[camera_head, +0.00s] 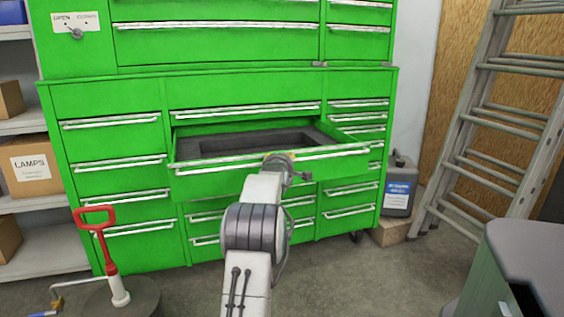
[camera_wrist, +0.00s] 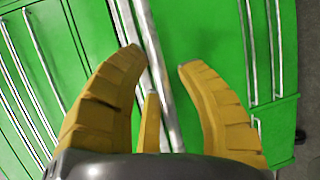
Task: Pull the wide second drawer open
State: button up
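The wide second drawer (camera_head: 222,184) of the green cabinet stands pulled out, and its dark inside (camera_head: 250,140) shows, with no loose things visible in it. Its long silver handle (camera_head: 225,167) runs along the top of the front. My gripper (camera_head: 287,172) is at this handle, right of its middle, and my arm partly hides the front. In the wrist view my gripper (camera_wrist: 160,62) has its yellow fingers spread to both sides of the handle (camera_wrist: 157,75). A gap shows between the right finger and the bar. Contact at the left finger is unclear.
The wide top drawer (camera_head: 245,111) above and the narrow side drawers (camera_head: 115,160) look shut. A red-handled tool (camera_head: 97,228) stands on the floor at left. A ladder (camera_head: 500,110) and a grey jug (camera_head: 398,187) are at right. A dark-topped cabinet (camera_head: 530,250) is at front right.

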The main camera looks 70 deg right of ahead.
jog(key=shift+o, duration=1.1)
jog(key=shift+s+r, duration=0.1)
jog(key=shift+s, duration=0.05)
jog(key=shift+s, duration=0.1)
jog(key=shift+a+r, duration=0.15)
jog(key=shift+a, duration=0.1)
jog(key=v, duration=1.1)
jog(key=shift+a, duration=0.2)
